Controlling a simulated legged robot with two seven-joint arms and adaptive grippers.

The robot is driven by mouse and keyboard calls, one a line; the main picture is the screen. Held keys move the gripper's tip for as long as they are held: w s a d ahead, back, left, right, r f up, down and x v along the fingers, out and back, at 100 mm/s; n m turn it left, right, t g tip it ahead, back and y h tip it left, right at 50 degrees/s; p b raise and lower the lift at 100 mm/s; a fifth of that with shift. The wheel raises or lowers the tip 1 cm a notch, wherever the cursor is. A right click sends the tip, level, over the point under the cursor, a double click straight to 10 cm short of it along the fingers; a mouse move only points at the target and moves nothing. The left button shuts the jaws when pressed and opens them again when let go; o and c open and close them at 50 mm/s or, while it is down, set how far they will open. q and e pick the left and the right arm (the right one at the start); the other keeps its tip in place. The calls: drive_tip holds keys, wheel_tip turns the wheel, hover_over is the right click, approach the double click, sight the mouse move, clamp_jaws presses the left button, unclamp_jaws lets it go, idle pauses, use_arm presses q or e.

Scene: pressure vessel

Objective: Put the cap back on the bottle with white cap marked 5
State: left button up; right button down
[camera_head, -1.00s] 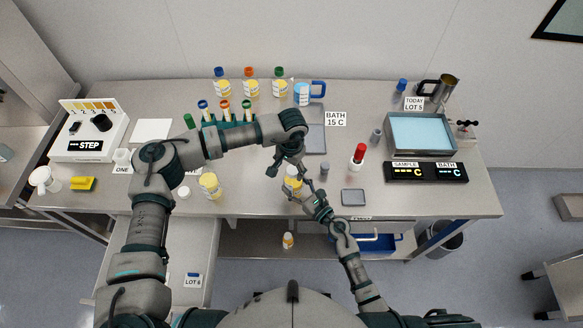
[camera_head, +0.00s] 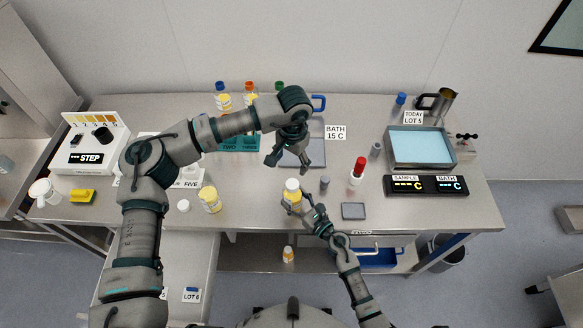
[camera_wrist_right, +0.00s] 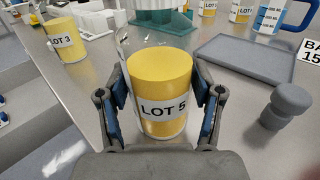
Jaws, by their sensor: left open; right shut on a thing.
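The bottle marked LOT 5 (camera_wrist_right: 163,108) has a yellow body and a white label. My right gripper (camera_head: 297,201) is shut around its sides, and it appears upright. In the head view the bottle (camera_head: 292,186) has a pale top; the right wrist view shows a flat yellow top, so I cannot tell whether a cap is on. I cannot tell whether its base touches the table. My left gripper (camera_head: 289,162) is open and empty just beyond the bottle. A small white cap (camera_head: 183,205) lies at the left, near the bottle marked LOT 3 (camera_head: 209,201).
A grey tray (camera_head: 313,157) lies behind my left gripper. A grey stoppered piece (camera_head: 325,183), a red-topped bottle (camera_head: 358,170) and a small dark pad (camera_head: 353,211) stand to the right. A teal rack (camera_head: 238,144) is partly behind my left arm.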

drive_tip(key=shift+f, duration=0.1)
drive_tip(key=shift+c, duration=1.6)
unclamp_jaws()
drive_tip(key=shift+o, duration=1.1)
drive_tip(key=v, duration=1.2)
